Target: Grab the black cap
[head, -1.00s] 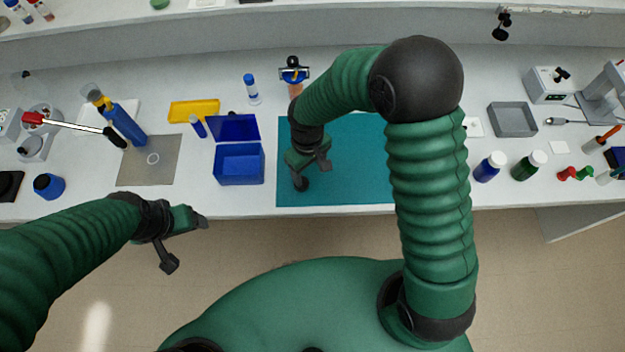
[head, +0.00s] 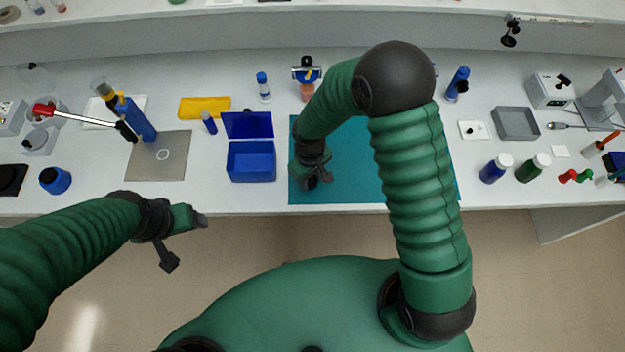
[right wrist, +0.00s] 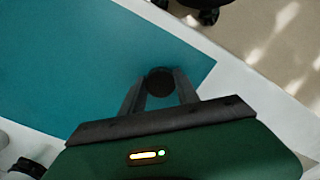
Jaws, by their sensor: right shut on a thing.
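The black cap (right wrist: 160,82) shows in the right wrist view as a dark round piece between the two fingertips of my right gripper (right wrist: 161,92). The gripper is shut on it, over the teal mat (right wrist: 75,65). In the head view my right gripper (head: 318,178) is low over the left part of the teal mat (head: 350,190), and the cap is mostly hidden by the fingers. I cannot tell whether the cap still touches the mat. My left gripper (head: 187,240) is open and empty, in front of the table's front edge.
A blue open box (head: 252,176) stands left of the mat. A grey plate (head: 158,170) with a ring lies further left. A grey tray (head: 515,138) and bottles (head: 494,168) stand right of the mat. The right part of the mat is partly hidden by my arm.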

